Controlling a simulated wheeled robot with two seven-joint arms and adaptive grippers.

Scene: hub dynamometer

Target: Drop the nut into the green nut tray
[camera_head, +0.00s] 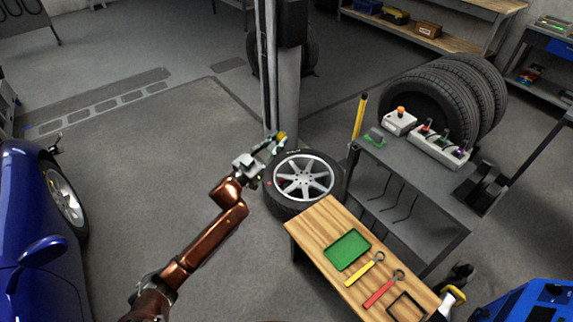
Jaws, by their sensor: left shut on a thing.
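The green nut tray (347,250) lies flat on the wooden bench top at lower centre and looks empty. My left gripper (277,143) is at the end of my copper-coloured arm, beyond and to the left of the tray, near the upper edge of the wheel. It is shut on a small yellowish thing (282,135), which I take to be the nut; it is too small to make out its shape. The gripper is well away from the tray.
A wheel with a silver rim (303,177) stands beyond the wooden bench (313,222), by a grey post (286,95). Yellow (366,269) and red (384,289) tools lie beside the tray. A grey metal table (423,177) stands right; a blue car (38,240) is left.

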